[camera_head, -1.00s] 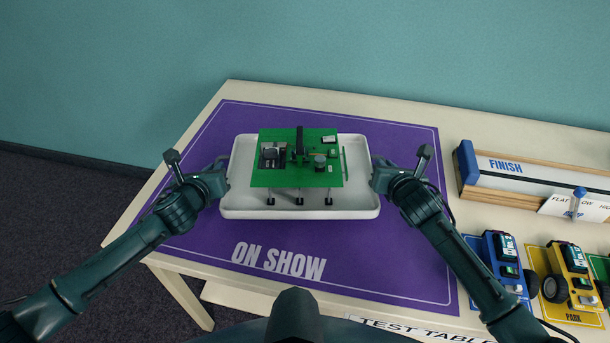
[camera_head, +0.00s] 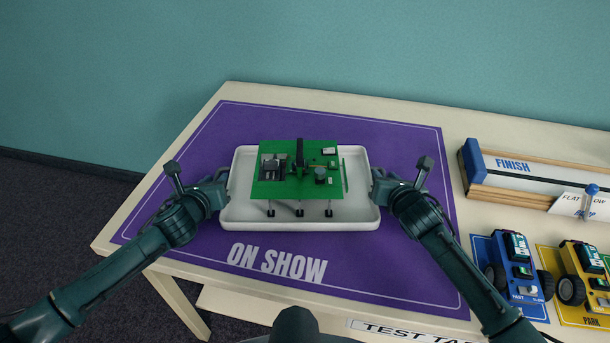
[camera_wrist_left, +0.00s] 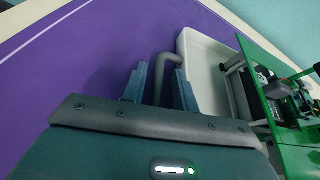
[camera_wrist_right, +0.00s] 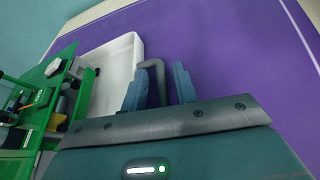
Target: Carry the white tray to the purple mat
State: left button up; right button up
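The white tray (camera_head: 352,214) is over the middle of the purple mat (camera_head: 400,260) marked ON SHOW, looks level and appears to rest on it. It carries a green board (camera_head: 262,188) with small parts on short legs. My left gripper (camera_head: 222,186) is at the tray's left end. In the left wrist view its fingers (camera_wrist_left: 160,85) stand apart on either side of the grey handle (camera_wrist_left: 158,62). My right gripper (camera_head: 378,184) is at the right end. In the right wrist view its fingers (camera_wrist_right: 162,82) are also apart around the other handle (camera_wrist_right: 152,64), with mat visible between.
The pale table (camera_head: 215,105) has a wooden track marked FINISH (camera_head: 520,180) at the right. A blue toy car (camera_head: 515,268) and a yellow one (camera_head: 583,272) stand to the right of the mat. A teal wall is behind.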

pick_arm(q)
jog(key=shift+s, duration=0.1)
jog(key=v, duration=0.7)
jog(key=shift+s+r, duration=0.1)
jog(key=shift+s, duration=0.2)
pick_arm(e)
jog(key=shift+s+r, duration=0.2)
jog(key=shift+s, duration=0.3)
jog(key=v, duration=1.1)
